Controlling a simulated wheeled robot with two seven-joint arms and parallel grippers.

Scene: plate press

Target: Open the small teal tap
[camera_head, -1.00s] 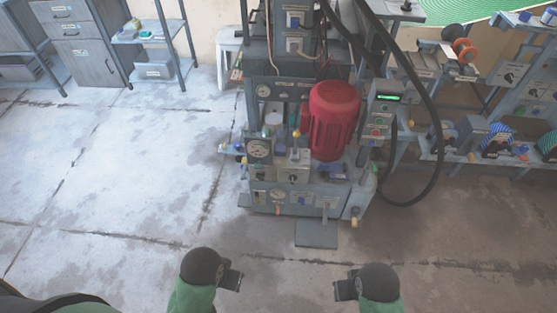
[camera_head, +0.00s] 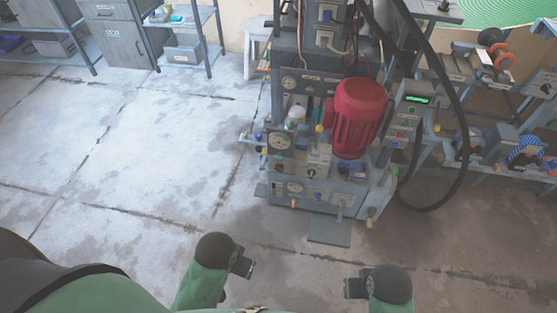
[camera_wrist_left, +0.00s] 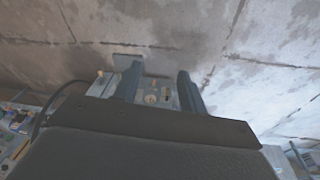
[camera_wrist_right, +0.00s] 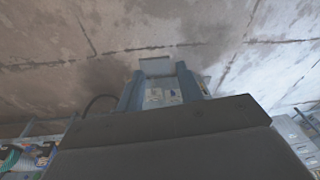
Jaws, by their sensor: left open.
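The press (camera_head: 330,190) stands ahead, right of the middle in the head view, with a red motor (camera_head: 358,115), gauges and several small knobs and valves low on its front. A small greenish piece (camera_head: 394,171) shows at its lower right edge, but I cannot tell if it is the teal tap. My left gripper (camera_head: 247,265) is in front of the press, low in the picture, apart from it. Its fingers are spread and empty in the left wrist view (camera_wrist_left: 158,80). My right gripper (camera_head: 353,287) is also short of the press, with spread, empty fingers in the right wrist view (camera_wrist_right: 155,80).
A black hose (camera_head: 462,150) loops down at the press's right side. Shelving with parts (camera_head: 500,150) stands at the right. A cabinet (camera_head: 125,40) and a rack (camera_head: 185,45) stand at the back left. A flat plate (camera_head: 330,230) lies before the press. The floor (camera_head: 130,150) at left is clear.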

